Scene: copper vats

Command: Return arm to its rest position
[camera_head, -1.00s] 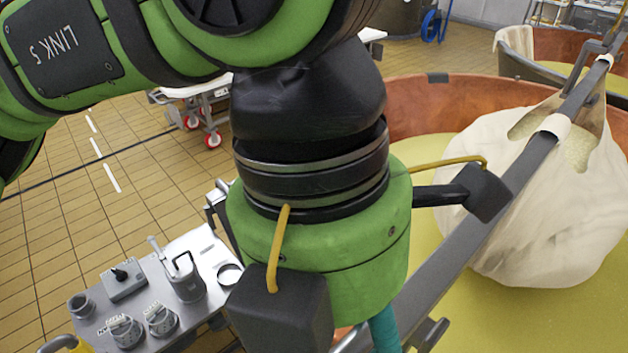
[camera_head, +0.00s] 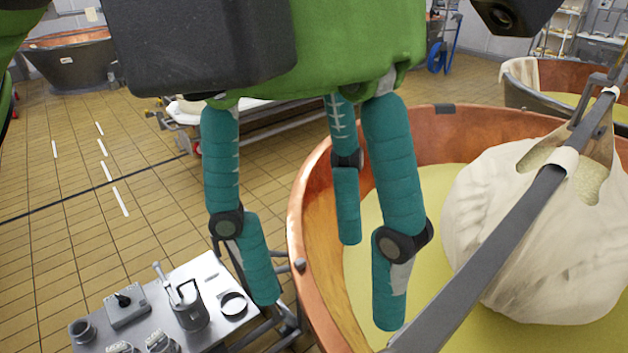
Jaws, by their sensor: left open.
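My left gripper (camera_head: 318,255) fills the top middle of the head view, its green body cut off by the upper edge. Its teal jointed fingers hang downward, spread apart, with nothing between them. The fingers show in front of the near-left rim of the copper vat (camera_head: 306,215) and the tiled floor. My right gripper does not show.
The vat holds yellowish liquid (camera_head: 372,205) and a white cloth bundle (camera_head: 530,240) hung from a grey bar (camera_head: 500,255). Another vat (camera_head: 75,62) stands far left. Tiled floor (camera_head: 60,240) is open at left.

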